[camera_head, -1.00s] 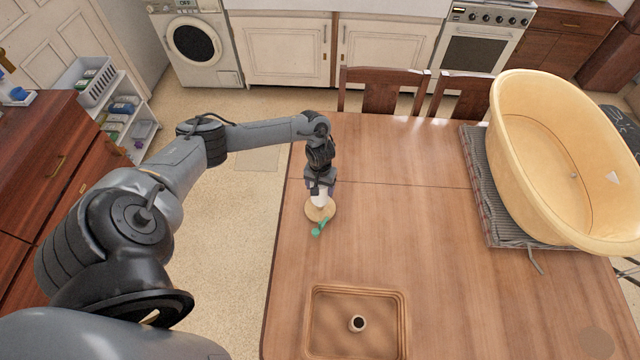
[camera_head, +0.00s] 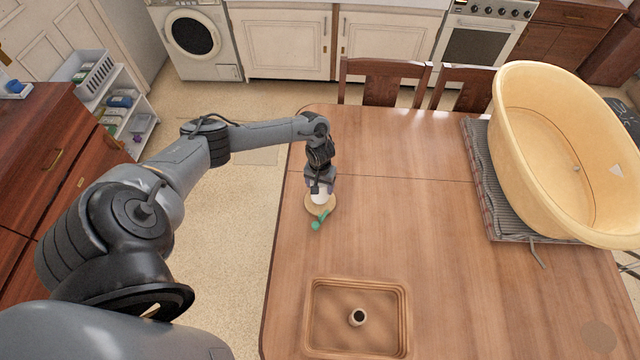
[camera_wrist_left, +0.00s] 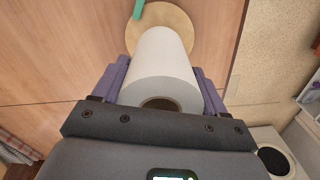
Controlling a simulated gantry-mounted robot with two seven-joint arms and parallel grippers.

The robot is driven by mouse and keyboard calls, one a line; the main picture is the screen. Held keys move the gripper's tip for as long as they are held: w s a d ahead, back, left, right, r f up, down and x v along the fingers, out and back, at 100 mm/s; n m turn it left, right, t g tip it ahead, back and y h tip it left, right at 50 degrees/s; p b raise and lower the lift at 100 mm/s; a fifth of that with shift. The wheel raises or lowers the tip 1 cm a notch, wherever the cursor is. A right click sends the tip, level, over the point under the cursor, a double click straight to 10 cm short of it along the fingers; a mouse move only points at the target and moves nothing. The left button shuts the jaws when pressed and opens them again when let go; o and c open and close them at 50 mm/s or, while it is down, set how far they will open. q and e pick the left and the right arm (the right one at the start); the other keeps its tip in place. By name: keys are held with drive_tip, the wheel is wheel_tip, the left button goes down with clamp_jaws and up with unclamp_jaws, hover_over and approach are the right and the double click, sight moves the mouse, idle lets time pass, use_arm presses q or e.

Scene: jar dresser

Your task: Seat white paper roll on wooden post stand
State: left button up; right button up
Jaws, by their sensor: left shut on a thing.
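The white paper roll (camera_wrist_left: 160,65) is upright between the fingers of my left gripper (camera_wrist_left: 161,85), which is shut on it. In the head view the roll (camera_head: 319,196) shows just below my left gripper (camera_head: 320,185). The round pale wooden base of the stand (camera_head: 313,209) lies on the table under the roll. It also shows beyond the roll in the left wrist view (camera_wrist_left: 180,22). The post is not visible, and I cannot tell whether the roll touches the base. The dark core hole (camera_wrist_left: 160,104) faces the wrist camera. My right gripper is not in view.
A small green object (camera_head: 319,222) lies against the base's near edge. A wooden tray (camera_head: 313,320) with a small dark-topped jar (camera_head: 357,317) stands at the front. A large cream tub (camera_head: 545,130) sits on the right. The middle of the table (camera_head: 430,220) is clear.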

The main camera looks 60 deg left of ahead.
use_arm(q)
drive_tip(key=shift+f, duration=0.5)
idle(0.3)
drive_tip(key=shift+f+b, duration=0.45)
drive_tip(key=shift+f, duration=0.25)
drive_tip(key=shift+f, duration=0.55)
drive_tip(key=o, duration=1.1)
drive_tip(key=shift+r, duration=0.1)
wheel_tip(320, 180, up, 9)
drive_tip(key=shift+r+p, duration=0.1)
drive_tip(key=shift+p, duration=0.75)
drive_tip(key=shift+r, duration=0.75)
